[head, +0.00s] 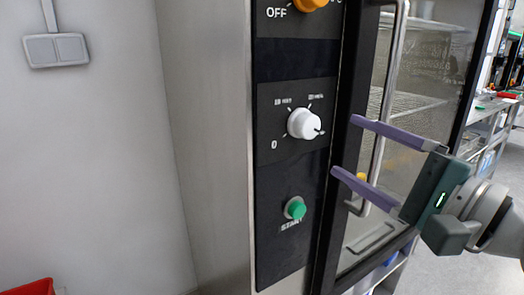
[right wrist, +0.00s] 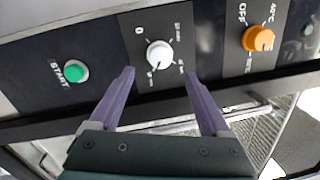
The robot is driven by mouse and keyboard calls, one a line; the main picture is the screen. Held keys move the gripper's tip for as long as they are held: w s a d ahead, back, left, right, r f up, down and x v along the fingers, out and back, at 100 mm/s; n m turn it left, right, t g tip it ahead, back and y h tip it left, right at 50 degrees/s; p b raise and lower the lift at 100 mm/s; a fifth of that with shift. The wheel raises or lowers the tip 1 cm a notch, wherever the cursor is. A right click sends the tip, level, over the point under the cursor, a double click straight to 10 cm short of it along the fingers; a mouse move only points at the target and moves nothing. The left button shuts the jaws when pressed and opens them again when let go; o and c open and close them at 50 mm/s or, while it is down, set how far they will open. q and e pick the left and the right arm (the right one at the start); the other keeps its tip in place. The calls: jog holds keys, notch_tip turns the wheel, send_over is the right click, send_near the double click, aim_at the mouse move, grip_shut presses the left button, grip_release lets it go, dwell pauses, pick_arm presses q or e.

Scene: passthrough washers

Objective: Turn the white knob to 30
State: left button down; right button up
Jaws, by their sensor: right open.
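The white knob (head: 303,124) sits on the black control panel, between an orange knob above and a green button below. Small marks surround it, with a 0 at its lower left in the head view; the other labels are too small to read surely. A dark pointer mark shows on its right side. It also shows in the right wrist view (right wrist: 160,55), ahead of and between the fingertips. My right gripper (head: 345,147) is open and empty, its purple fingers apart and short of the knob. It also shows in the right wrist view (right wrist: 159,73). My left gripper is not in view.
The orange knob (head: 311,4) is above and the green START button (head: 295,208) below. A glass door with a long metal handle (head: 385,100) stands right of the panel, close to my right gripper. A wall switch (head: 55,50) and red bin (head: 30,287) are at left.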

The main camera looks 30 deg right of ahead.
jog(key=shift+s+d+f, duration=0.1)
jog(key=shift+s, duration=0.9)
jog(key=s+a+f+n+g+y, duration=0.1)
jog(key=s+a+f+n+g, duration=0.3)
jog(key=a+n, duration=0.3)
jog(key=s+a+f+n+g+y, duration=0.2)
jog(key=a+f+n+g, duration=0.25)
jog(key=a+n, duration=0.25)
jog(key=s+d+f+n+g+h+p, duration=0.25)
jog(key=s+n+g+h, duration=0.35)
jog(key=s, duration=0.4)
notch_tip(320, 180, up, 37)
jog(key=n+p, duration=0.1)
jog(key=p, duration=3.6)
jog(key=shift+s+d+r+n+g+y, duration=0.15)
jog(key=shift+s+n+g+y, duration=0.15)
jog(key=shift+s+g+y, duration=0.1)
